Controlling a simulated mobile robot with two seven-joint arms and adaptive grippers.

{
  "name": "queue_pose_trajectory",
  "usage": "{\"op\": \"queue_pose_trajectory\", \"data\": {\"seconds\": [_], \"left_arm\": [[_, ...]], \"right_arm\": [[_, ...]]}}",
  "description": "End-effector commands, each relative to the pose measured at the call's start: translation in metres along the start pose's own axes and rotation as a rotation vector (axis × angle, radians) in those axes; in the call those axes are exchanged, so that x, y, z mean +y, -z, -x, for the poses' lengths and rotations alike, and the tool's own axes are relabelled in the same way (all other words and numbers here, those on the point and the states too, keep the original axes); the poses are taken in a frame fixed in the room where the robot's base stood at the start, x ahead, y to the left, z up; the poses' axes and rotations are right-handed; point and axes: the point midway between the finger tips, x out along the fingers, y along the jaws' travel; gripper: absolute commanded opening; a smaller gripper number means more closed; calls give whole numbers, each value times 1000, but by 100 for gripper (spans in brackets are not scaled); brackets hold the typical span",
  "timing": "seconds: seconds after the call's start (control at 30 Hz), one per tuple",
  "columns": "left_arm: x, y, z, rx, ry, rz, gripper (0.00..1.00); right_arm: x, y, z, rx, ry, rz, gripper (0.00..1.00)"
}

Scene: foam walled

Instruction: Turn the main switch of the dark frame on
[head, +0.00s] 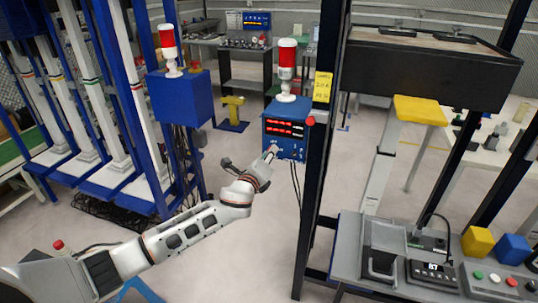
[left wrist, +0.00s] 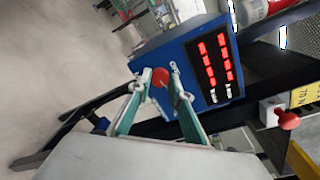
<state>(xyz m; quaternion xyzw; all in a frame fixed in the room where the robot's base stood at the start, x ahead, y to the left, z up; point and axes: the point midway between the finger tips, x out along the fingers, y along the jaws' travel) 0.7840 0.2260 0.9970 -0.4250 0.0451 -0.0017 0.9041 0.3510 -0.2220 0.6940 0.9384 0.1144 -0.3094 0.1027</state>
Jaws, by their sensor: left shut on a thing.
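The dark frame (head: 311,200) carries a blue control box (head: 283,118) with red lit displays, which also shows in the left wrist view (left wrist: 180,50). The main switch, a red knob (left wrist: 160,77), is on the box's face below the displays. My left gripper (head: 272,152) reaches the lower part of the box from the left. In the left wrist view its fingertips (left wrist: 161,72) are closed on either side of the red knob. The fingers hide the switch in the head view, and its exact turn angle is not clear. My right gripper is not in view.
A red mushroom button (head: 310,121) sits on the frame's post beside the box, under a yellow label (head: 322,87). A red and white beacon (head: 287,70) stands on the box. Another blue cabinet (head: 181,97) is to the left. Open floor lies below my arm.

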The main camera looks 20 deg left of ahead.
Motion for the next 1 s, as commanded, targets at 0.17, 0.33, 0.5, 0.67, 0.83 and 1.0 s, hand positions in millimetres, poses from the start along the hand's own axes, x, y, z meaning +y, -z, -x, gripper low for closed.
{"op": "queue_pose_trajectory", "data": {"seconds": [0.17,0.33,0.5,0.67,0.83,1.0], "left_arm": [[0,0,0,-4,-4,-68,0],[0,0,0,-5,-6,-101,0],[0,0,0,-6,-7,-110,0],[0,0,0,-6,-7,-110,0],[0,0,0,-6,-7,-110,30],[0,0,0,-6,-6,-109,37]], "right_arm": [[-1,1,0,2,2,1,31],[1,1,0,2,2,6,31],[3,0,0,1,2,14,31],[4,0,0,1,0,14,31],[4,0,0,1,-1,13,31],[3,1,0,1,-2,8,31]]}}
